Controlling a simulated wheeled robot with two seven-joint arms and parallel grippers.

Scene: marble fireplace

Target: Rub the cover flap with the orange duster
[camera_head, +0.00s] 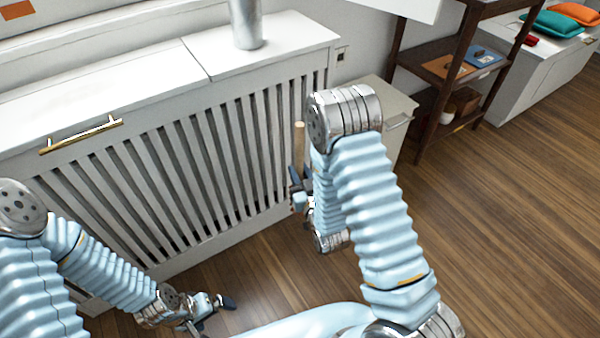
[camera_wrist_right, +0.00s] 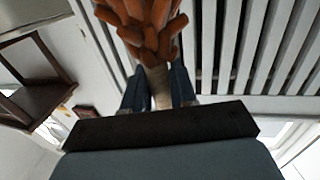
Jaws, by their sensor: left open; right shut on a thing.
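The white radiator cover (camera_head: 240,140) has a slatted front. Its left top panel, which I take as the cover flap (camera_head: 100,95), lies shut and has a gold handle (camera_head: 82,135) at its front edge. My right gripper (camera_head: 299,190) is shut on the orange duster in front of the slats' right end. The duster's wooden handle (camera_head: 299,145) points up, below the top's level. The orange duster head (camera_wrist_right: 140,20) shows in the right wrist view, partly cut off; I cannot make it out in the head view. My left gripper (camera_head: 222,302) is open and empty, low at the lower left.
A metal cylinder (camera_head: 246,25) stands on the cover's right top panel (camera_head: 275,42). A small white cabinet (camera_head: 398,108) stands right of the cover. A dark wooden shelf (camera_head: 440,85) and a white bench (camera_head: 545,70) with cushions stand farther right. The wooden floor (camera_head: 500,210) is clear.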

